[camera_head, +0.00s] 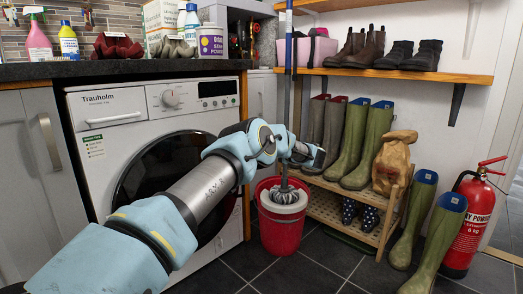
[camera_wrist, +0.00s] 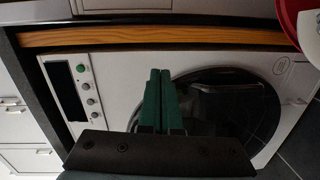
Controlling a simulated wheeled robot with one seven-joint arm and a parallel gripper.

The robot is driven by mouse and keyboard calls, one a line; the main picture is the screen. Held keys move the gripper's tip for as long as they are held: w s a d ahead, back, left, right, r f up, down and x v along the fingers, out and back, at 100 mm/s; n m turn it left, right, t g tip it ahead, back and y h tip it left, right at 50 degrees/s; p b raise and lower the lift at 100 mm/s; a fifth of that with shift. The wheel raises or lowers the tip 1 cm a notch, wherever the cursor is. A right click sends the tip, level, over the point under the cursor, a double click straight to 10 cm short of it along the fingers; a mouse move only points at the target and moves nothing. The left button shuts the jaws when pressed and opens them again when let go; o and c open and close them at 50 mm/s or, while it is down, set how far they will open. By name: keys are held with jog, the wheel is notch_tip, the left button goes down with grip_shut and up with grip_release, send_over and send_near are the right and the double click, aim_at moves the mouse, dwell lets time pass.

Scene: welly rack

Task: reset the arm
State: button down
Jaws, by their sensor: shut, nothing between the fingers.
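My arm (camera_head: 205,188) reaches from the lower left of the head view up past the front of the washing machine. It bends at the pale blue joints, with its end near the mop pole. My gripper (camera_wrist: 161,72) shows in the wrist view as two dark green fingers side by side, shut with nothing between them. Behind them is the front of the washing machine (camera_wrist: 115,68), seen turned, with its dark round door. In the head view the fingers cannot be made out clearly.
The welly rack (camera_head: 322,212) holds several boots. A fire extinguisher (camera_head: 468,225) stands at right. The worktop (camera_head: 130,69) carries bottles.

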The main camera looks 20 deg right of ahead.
jog(key=w+r+m+t+h, duration=0.1)
jog(key=w+r+m+h, duration=0.3)
jog(key=r+m+h, duration=0.3)
jog(key=s+a+r+m+g+h, duration=0.2)
jog(key=s+a+m+g+h, duration=0.15)
jog(key=a+m, duration=0.55)
jog(key=s+a+f+m+g+y, duration=0.1)
jog(key=s+a+f+m+g, duration=0.25)
jog(key=s+a, duration=0.65)
jog(key=s+a+f+m+g+y, duration=0.1)
jog(key=s+a+f+m+g, duration=0.2)
jog(key=s+a, duration=0.65)
jog(key=s+a+f+g+y, duration=0.1)
jog(key=s+a+f+g, duration=0.15)
jog(key=s+a, duration=0.6)
jog(key=s+a+f+g+y, duration=0.2)
jog(key=s+a+g, duration=0.1)
jog(key=s+a, duration=0.6)
notch_tip(320, 180, up, 38)
jog(key=d+p, duration=0.1)
jog(key=p, duration=3.7)
jog(key=shift+s+d, duration=0.15)
jog(key=shift+s, duration=0.25)
jog(key=shift+h, duration=0.25)
